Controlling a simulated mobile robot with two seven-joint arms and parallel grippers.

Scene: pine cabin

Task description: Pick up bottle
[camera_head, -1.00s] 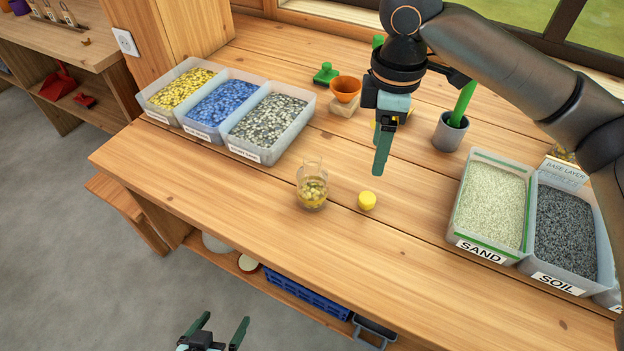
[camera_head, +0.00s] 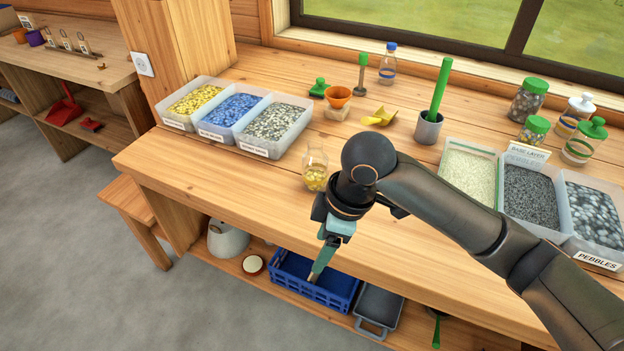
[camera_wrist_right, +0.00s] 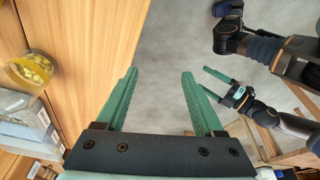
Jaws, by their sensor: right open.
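A small clear glass bottle (camera_head: 315,176) with yellow pebbles in its bottom stands upright on the workbench; a round glass with yellow pebbles also shows at the left of the wrist view (camera_wrist_right: 28,70). A clear bottle with a blue cap (camera_head: 388,64) stands at the back, near the window. My right gripper (camera_head: 317,272) points down past the bench's front edge, right of and nearer than the pebble bottle. Its jaws (camera_wrist_right: 160,85) are open and empty in the wrist view. My left gripper (camera_wrist_right: 208,81) shows there too, fingers apart and empty.
Trays of yellow, blue and grey pebbles (camera_head: 291,139) stand at left. Sand (camera_head: 470,178), soil and pebble bins stand at right. An orange funnel (camera_head: 338,96), yellow scoop (camera_head: 379,117) and grey cup (camera_head: 428,128) are behind. A blue crate (camera_head: 290,287) sits on the lower shelf.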

